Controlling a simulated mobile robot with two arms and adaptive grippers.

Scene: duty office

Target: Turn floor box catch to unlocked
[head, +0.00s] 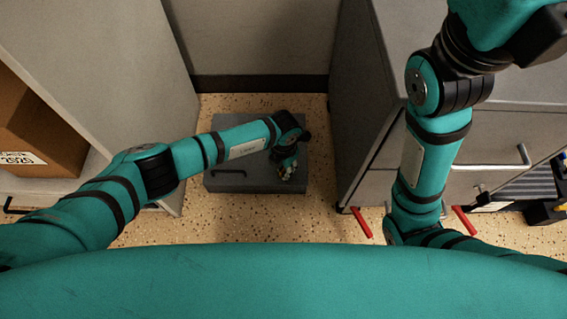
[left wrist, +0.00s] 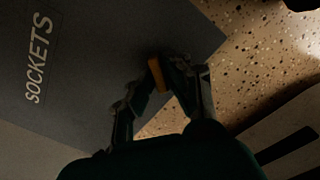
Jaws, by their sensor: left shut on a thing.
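The floor box (head: 228,184) is a dark grey box on the speckled floor, with a black handle on its left part. In the left wrist view its lid (left wrist: 70,100) carries the word SOCKETS. A small orange catch (left wrist: 157,75) shows near the lid's edge, between my left fingertips. My left gripper (head: 287,172) reaches down over the right part of the box and is shut on the catch. The catch is hidden by the gripper in the head view. My right arm shows at the right, but its gripper is not in view.
A grey drawer cabinet (head: 375,140) stands close to the right of the box, with red bars (head: 362,223) low at its front. A pale panel (head: 110,70) and a shelf with a cardboard box (head: 40,130) stand at the left. A wall with dark skirting (head: 260,84) closes the back.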

